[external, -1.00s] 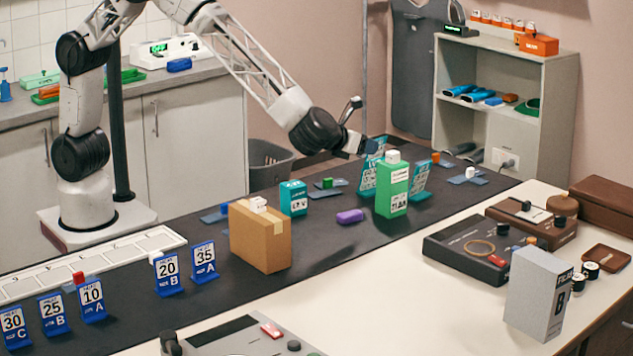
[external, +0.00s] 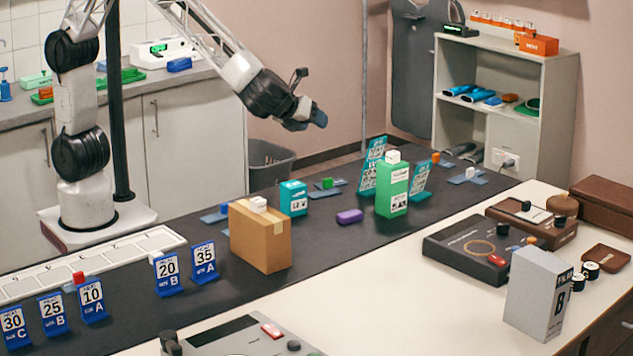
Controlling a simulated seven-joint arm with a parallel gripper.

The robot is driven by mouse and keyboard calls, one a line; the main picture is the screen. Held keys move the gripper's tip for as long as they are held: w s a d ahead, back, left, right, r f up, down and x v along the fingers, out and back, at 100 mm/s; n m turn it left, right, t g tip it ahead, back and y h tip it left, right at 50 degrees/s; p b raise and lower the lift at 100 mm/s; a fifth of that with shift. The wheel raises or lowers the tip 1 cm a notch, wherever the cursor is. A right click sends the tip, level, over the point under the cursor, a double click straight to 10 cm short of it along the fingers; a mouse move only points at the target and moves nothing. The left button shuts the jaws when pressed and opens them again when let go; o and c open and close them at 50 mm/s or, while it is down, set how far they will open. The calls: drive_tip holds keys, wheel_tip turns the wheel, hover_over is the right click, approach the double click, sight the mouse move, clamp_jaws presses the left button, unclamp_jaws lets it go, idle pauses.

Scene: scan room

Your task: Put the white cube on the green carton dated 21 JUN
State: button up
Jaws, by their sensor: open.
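A green carton (external: 392,190) stands upright on the dark mat, right of the middle; its printed date is too small to read. A white cube (external: 393,156) sits on its top. Other white cubes show: one on the brown box (external: 262,240), one (external: 155,257) by the blue "20" sign, and one (external: 470,172) on a blue stand at the far right. A smaller teal carton (external: 293,198) stands left of the green one. My gripper (external: 319,118) is open and raised in the air, up and left of the green carton, apart from it, with nothing seen in it.
Teal signs (external: 373,163) stand close behind and right of the green carton. Blue number signs (external: 204,262) stand at the left. The dark mat (external: 330,270) is bare between the brown box and the white table edge.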

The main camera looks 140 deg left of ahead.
drive_tip(key=s+d+r+n+t+h, duration=0.1)
drive_tip(key=s+d+n+h, duration=0.4)
drive_tip(key=s+d, duration=1.3)
drive_tip(key=s+d+r+n+t+h, duration=0.1)
drive_tip(key=s+d+r+n+h, duration=0.2)
drive_tip(key=s+d, duration=1.6)
drive_tip(key=s+n+h, duration=0.1)
drive_tip(key=n+h, duration=0.2)
drive_tip(key=n, duration=0.2)
drive_tip(key=shift+d+t, duration=0.15)
drive_tip(key=shift+t, duration=0.25)
